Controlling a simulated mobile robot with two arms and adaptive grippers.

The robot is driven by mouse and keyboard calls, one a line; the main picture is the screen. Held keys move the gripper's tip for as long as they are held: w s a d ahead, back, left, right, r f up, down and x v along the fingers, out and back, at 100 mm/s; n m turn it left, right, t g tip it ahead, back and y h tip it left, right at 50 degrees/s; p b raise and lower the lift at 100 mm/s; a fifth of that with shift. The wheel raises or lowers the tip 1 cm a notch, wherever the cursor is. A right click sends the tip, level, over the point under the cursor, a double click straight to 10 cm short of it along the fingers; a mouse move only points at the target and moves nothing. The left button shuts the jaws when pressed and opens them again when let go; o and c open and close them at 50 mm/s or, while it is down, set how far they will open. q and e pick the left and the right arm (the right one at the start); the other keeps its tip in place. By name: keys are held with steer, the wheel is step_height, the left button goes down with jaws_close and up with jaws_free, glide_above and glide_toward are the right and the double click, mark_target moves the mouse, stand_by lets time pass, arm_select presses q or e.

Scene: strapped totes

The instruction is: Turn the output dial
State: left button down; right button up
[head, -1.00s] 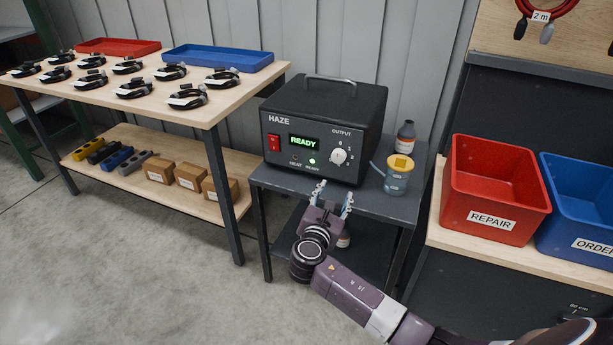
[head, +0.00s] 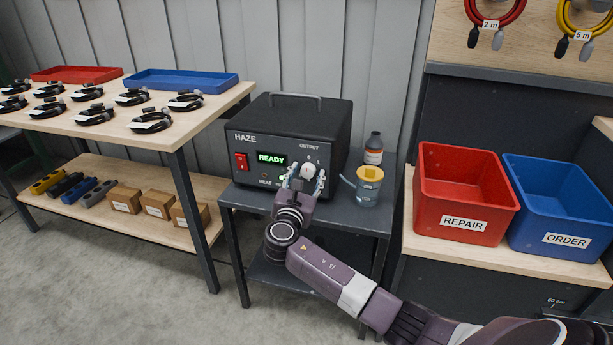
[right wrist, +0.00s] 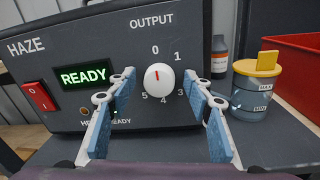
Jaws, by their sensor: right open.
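The output dial (right wrist: 159,80) is a white round knob on the front of the black HAZE machine (head: 265,140). Its red mark points up toward the 0, with numbers around it up to 5. The machine's green display (right wrist: 84,75) reads READY. My right gripper (head: 306,177) is open in front of the machine. In the right wrist view its two fingers stand on the left and right of the dial, with a visible gap on each side. In the head view the gripper partly covers the dial's surroundings. My left gripper is not in view.
A red switch (right wrist: 38,95) is at the panel's left. A yellow-capped container (head: 368,186) and a brown bottle (head: 374,150) stand right of the machine. Red REPAIR (head: 462,224) and blue ORDER (head: 566,239) bins are farther right. A cable table (head: 150,140) is at left.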

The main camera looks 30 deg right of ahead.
steer(key=shift+c, duration=0.4)
steer(key=c, duration=1.1)
steer(key=shift+m, duration=0.3)
steer(key=shift+f+m, duration=0.1)
steer(key=shift+m, duration=0.4)
steer(key=m+b, duration=0.3)
steer(key=m, duration=0.3)
steer(key=shift+f, duration=0.2)
steer(key=shift+m, duration=0.3)
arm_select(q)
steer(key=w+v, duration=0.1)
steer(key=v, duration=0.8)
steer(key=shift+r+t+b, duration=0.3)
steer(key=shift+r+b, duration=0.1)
arm_select(e)
steer(key=shift+m, duration=0.4)
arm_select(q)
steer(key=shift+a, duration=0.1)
arm_select(e)
steer(key=shift+r, duration=0.1)
